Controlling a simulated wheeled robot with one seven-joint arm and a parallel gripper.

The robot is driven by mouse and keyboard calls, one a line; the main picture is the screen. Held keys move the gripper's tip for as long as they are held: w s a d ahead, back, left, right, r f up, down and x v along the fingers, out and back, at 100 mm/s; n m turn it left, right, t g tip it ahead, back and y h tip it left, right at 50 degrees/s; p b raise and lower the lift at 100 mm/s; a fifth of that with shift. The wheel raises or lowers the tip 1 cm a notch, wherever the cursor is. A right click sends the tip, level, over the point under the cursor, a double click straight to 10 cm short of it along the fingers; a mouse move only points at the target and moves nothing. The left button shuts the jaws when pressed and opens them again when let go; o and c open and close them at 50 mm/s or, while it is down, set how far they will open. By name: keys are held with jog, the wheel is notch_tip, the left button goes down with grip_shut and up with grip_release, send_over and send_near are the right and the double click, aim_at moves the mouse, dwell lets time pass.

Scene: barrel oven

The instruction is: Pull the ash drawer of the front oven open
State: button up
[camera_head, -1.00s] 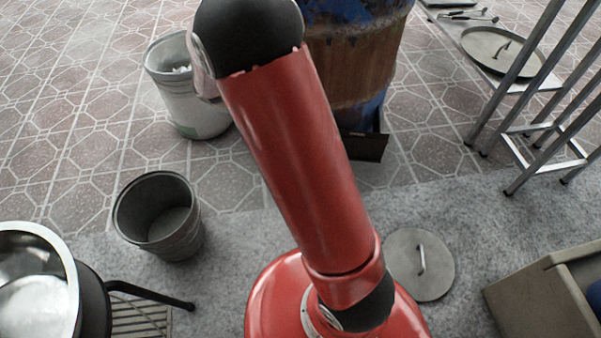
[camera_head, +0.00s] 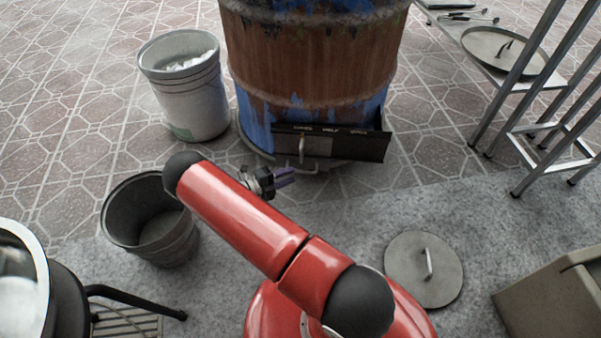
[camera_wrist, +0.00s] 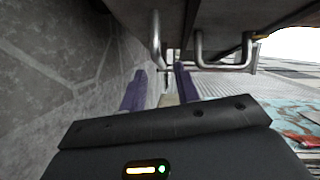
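The barrel oven (camera_head: 315,60), rusty brown with blue paint, stands at the top centre of the head view. At its base is a dark front panel (camera_head: 350,145) with an upright metal handle (camera_head: 301,150). A low horizontal handle (camera_head: 318,170) shows beneath it; I cannot tell for sure which handle belongs to the ash drawer. My gripper (camera_head: 288,177) is just left of and below these handles, pointing right. In the wrist view its two purple fingers (camera_wrist: 160,72) are apart, with nothing seen held. Two bent metal handles show ahead, one (camera_wrist: 156,42) near the fingertips, one (camera_wrist: 228,62) to the right.
A white bucket (camera_head: 195,105) stands left of the oven, and a dark metal bucket (camera_head: 150,225) stands nearer, beside my arm. A round lid (camera_head: 424,270) lies on the floor at right.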

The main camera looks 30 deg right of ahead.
aim_at(300, 172)
jog(key=d, duration=0.5)
jog(key=shift+w+d+f, duration=0.1)
jog(key=shift+d+f, duration=0.05)
jog(key=shift+f, duration=0.15)
grip_shut()
